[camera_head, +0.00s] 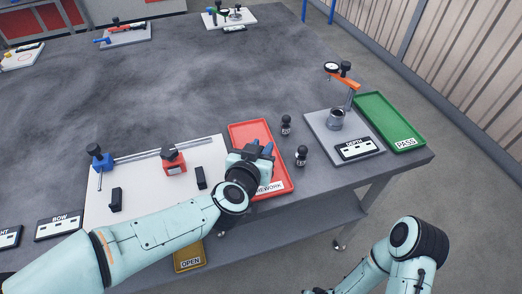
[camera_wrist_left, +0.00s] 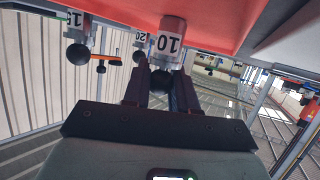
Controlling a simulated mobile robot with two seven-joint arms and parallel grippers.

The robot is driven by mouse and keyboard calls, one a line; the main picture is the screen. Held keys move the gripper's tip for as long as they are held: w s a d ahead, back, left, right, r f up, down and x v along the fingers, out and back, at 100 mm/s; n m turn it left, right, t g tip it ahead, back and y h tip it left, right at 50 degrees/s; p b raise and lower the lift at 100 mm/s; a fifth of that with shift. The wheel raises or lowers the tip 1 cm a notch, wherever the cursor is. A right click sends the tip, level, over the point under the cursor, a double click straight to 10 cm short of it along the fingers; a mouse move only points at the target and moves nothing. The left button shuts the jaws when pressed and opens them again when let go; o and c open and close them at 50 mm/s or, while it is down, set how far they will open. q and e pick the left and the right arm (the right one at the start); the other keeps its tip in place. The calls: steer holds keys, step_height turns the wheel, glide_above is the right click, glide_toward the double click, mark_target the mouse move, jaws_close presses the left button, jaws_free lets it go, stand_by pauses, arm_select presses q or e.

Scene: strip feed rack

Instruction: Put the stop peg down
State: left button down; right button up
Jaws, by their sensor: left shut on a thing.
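My left gripper (camera_head: 261,148) is over the red REWORK tray (camera_head: 247,128) in the head view. In the left wrist view, its fingers (camera_wrist_left: 162,82) are shut on the black ball knob of a stop peg marked 10 (camera_wrist_left: 170,38). The peg's grey body points toward the red tray surface (camera_wrist_left: 215,18); I cannot tell whether it touches. The head view hides this peg behind the gripper. Two other pegs with black knobs (camera_head: 286,125) (camera_head: 301,156) stand on the table right of the tray. My right arm shows at lower right, its gripper out of frame.
A white board (camera_head: 135,185) with a blue clamp (camera_head: 101,160) and red block (camera_head: 173,162) lies left of the tray. A grey DEPTH gauge plate (camera_head: 322,134) and green PASS tray (camera_head: 385,112) are at right. The yellow OPEN tray (camera_head: 188,256) is in front. The table's middle is bare.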

arm_select(q)
steer(key=shift+r, duration=0.15)
arm_select(e)
steer(key=shift+r, duration=0.1)
arm_select(q)
steer(key=c, duration=0.9)
jaws_free()
steer(key=shift+f, duration=0.25)
arm_select(e)
steer(key=shift+w, duration=0.1)
arm_select(q)
steer(key=shift+r, duration=0.25)
steer(key=p+v, duration=0.4)
steer(key=v, duration=0.8)
arm_select(e)
steer(key=s+a+r+g, duration=0.2)
steer(key=s+r, duration=0.2)
steer(key=s, duration=0.2)
steer(key=shift+a+r+y, duration=0.4)
steer(key=shift+s, duration=0.1)
